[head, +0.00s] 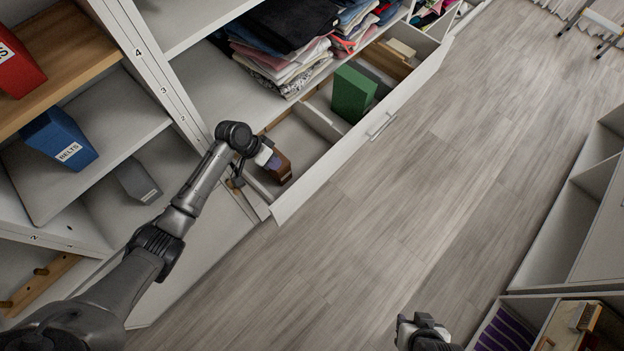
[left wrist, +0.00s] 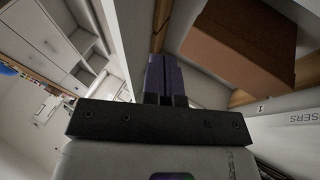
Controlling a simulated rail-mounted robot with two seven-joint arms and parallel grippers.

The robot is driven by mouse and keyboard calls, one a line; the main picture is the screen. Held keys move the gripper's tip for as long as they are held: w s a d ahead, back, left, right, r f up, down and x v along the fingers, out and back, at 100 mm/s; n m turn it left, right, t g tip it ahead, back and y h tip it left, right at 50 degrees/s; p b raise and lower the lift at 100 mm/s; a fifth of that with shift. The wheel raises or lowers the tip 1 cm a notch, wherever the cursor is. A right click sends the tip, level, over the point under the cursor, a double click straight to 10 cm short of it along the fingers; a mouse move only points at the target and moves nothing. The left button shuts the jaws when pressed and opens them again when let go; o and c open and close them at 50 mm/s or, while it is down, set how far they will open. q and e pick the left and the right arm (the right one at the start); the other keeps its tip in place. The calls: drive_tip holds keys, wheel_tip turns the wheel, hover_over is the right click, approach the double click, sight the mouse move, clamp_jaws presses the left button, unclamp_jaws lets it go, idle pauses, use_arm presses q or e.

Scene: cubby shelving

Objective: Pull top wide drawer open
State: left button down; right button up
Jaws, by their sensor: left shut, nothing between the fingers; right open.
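The wide white drawer (head: 298,193) stands pulled out from the shelving. Its long front has a bar handle (head: 381,126) near the middle, and dividers split the inside. My left gripper (head: 272,163) is at the drawer's near end, beside a brown box (head: 284,172) in the near compartment, away from the handle. In the left wrist view its purple fingers (left wrist: 167,75) are together with nothing between them; a brown box (left wrist: 240,42) is to their right. Whether they touch the drawer is unclear. My right gripper (head: 424,328) is open at the bottom edge, far from the drawer.
A green box (head: 352,92) stands in the drawer. Folded clothes (head: 285,45) are stacked on the shelf above. A blue bin (head: 60,140) sits on the left shelving. Low cubbies (head: 560,225) stand at right. The wooden floor (head: 400,200) between is clear.

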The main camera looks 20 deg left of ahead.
use_arm(q)
drive_tip(key=w+d+f+m+h+b, duration=0.1)
drive_tip(key=w+d+f+b, duration=0.1)
drive_tip(key=d+f, duration=0.5)
drive_tip(key=shift+f+m+b, duration=0.15)
drive_tip(key=shift+m+b, duration=0.15)
drive_tip(key=shift+b, duration=0.2)
use_arm(e)
drive_tip(key=x, duration=0.3)
drive_tip(key=shift+s, duration=0.15)
use_arm(q)
drive_tip(key=shift+s+d+p, duration=0.35)
drive_tip(key=shift+d+p, duration=0.2)
drive_tip(key=s+d+p, duration=0.3)
drive_tip(key=s+d, duration=0.1)
drive_tip(key=d, duration=0.4)
drive_tip(key=s+d+p, duration=0.4)
drive_tip(key=d, duration=0.5)
drive_tip(key=shift+s+d, duration=0.15)
drive_tip(key=shift+d, duration=0.05)
use_arm(e)
wheel_tip(320, 180, up, 8)
drive_tip(key=shift+d+r, duration=0.15)
